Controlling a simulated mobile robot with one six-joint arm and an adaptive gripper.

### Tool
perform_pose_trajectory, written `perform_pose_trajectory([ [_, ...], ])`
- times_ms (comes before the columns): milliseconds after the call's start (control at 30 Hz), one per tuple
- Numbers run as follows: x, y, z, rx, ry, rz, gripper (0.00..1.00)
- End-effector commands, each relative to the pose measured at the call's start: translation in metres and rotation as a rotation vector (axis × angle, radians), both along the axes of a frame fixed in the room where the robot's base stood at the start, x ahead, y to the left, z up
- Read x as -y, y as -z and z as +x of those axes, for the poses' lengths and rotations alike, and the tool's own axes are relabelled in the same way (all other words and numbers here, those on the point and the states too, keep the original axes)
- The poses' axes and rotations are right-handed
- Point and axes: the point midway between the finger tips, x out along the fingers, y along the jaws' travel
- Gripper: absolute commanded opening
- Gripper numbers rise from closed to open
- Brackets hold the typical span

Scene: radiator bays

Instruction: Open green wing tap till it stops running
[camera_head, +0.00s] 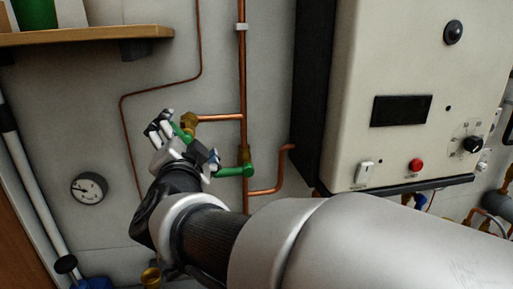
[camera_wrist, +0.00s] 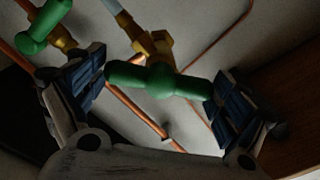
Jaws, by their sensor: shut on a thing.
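The green wing tap (camera_head: 180,131) is on a brass valve body (camera_head: 189,120) at the end of a short copper branch. In the wrist view the wing (camera_wrist: 158,80) lies across the space between my finger pads, one end at each pad. My gripper (camera_head: 184,142) is shut on this wing, reaching up to it from below. The fingers partly hide the wing in the head view. A second green handle (camera_head: 236,171) is on a brass valve just to the right and lower; it also shows at the upper left of the wrist view (camera_wrist: 46,26). I see no running water.
A vertical copper pipe (camera_head: 242,75) runs close to the right of my gripper. A cream boiler (camera_head: 400,60) stands further right. A wooden shelf (camera_head: 85,36) is above left. A round gauge (camera_head: 89,189) is on the wall at left. A brass fitting (camera_head: 151,277) is low down.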

Motion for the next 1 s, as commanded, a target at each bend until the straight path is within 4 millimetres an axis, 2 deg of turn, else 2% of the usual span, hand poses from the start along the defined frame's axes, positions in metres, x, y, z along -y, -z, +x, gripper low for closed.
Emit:
perform_pose_trajectory([
  [200,0.0009,0.0014,0.0003,-0.038,0.001,0.171,0.69],
  [500,0.0009,0.0006,0.0003,-0.075,0.000,0.322,0.69],
  [1000,0.0010,-0.0012,0.0004,-0.088,0.001,0.379,0.69],
])
